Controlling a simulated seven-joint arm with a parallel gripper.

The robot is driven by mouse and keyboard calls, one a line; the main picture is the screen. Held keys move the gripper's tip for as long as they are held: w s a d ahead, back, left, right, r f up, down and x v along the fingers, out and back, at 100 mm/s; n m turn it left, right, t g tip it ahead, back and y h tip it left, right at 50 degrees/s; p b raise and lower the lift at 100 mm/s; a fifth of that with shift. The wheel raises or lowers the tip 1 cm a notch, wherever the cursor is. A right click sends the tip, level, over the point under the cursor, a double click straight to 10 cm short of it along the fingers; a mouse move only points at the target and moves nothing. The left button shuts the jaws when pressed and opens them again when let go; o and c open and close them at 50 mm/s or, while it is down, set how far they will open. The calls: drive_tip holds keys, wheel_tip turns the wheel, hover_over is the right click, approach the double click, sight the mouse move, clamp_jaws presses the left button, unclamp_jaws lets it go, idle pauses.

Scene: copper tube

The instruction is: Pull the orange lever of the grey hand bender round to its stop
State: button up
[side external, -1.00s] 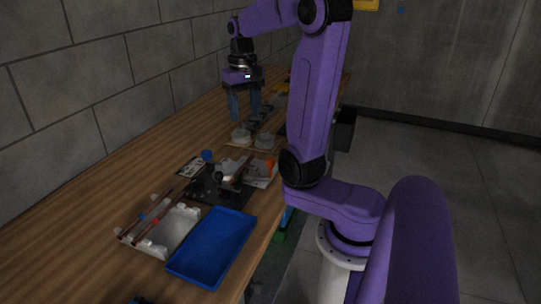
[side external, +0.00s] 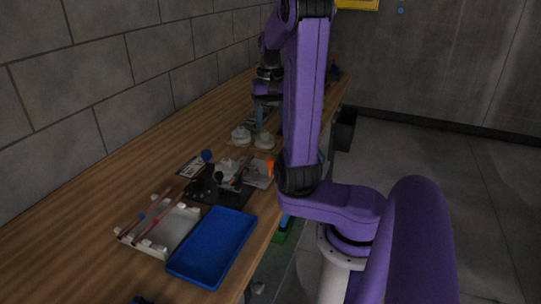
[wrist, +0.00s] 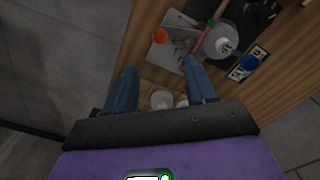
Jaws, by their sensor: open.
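The grey hand bender (side external: 208,184) stands on a dark plate on the bench, and its pale round die (wrist: 220,42) shows in the wrist view. An orange piece (side external: 269,168) stands right of the bender near the bench edge. It shows as a round orange end (wrist: 160,36) in the wrist view; whether it belongs to the lever is not clear. A reddish tube (side external: 242,168) lies by the bender. My gripper (wrist: 160,82) is open and empty, with its blue fingers apart. In the side view it is beyond the bender, partly hidden by my arm.
A white rack (side external: 165,238) with copper tubes and a blue tray (side external: 213,245) lie in front of the bender. Pale round pieces (side external: 241,135) stand behind it, near my gripper. Papers lie beside the bender. A wall runs along the left.

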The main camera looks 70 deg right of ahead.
sight(271, 159)
wheel_tip(271, 159, down, 12)
drive_tip(key=shift+r, duration=0.1)
idle(0.5)
clamp_jaws()
